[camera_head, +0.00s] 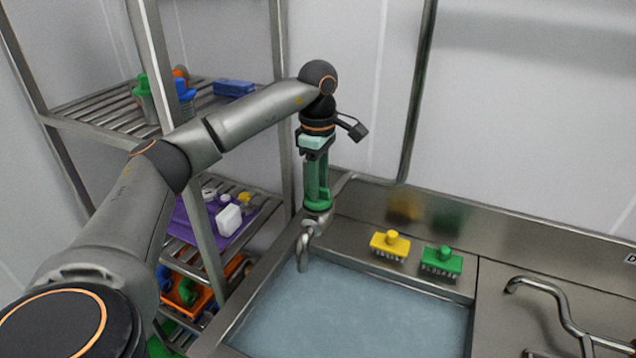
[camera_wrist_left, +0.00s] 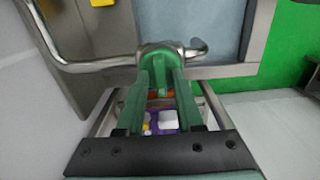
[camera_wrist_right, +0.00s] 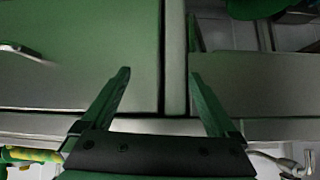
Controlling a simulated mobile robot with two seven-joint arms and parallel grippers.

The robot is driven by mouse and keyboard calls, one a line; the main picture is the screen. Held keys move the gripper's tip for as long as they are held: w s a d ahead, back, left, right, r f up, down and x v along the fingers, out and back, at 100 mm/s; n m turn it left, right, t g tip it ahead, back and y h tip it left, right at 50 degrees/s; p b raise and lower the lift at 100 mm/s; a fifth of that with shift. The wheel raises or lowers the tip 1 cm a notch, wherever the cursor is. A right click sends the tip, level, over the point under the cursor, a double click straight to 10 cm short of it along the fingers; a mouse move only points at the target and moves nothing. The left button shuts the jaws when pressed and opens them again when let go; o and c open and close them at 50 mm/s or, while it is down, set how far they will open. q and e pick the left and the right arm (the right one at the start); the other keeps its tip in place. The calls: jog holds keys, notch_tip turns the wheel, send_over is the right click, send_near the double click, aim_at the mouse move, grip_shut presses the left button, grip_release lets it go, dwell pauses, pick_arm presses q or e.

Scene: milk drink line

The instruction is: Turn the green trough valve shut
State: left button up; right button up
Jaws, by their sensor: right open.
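The green trough valve (camera_head: 318,205) sits at the base of the curved metal spout (camera_head: 304,250), at the trough's back left corner. My left gripper (camera_head: 316,186) reaches down onto it from above. In the left wrist view the left gripper's fingers (camera_wrist_left: 161,72) are close together, with the green valve (camera_wrist_left: 160,48) at their tips, and look closed on it. The fingers partly hide the valve, and both are green. The trough (camera_head: 350,315) below holds bluish water. My right gripper (camera_wrist_right: 158,75) is open and empty in the right wrist view, outside the head view.
A yellow brush (camera_head: 390,246) and a green brush (camera_head: 441,262) stand on the ledge behind the trough. A second tap (camera_head: 545,290) is at the right. A metal shelf rack (camera_head: 110,125) with tubs and bottles stands at the left, close to my left arm.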

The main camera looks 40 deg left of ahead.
pick_arm(q)
jog(key=shift+o, duration=0.6)
notch_tip(320, 180, up, 12)
jog(key=shift+r, duration=0.25)
dwell(0.7)
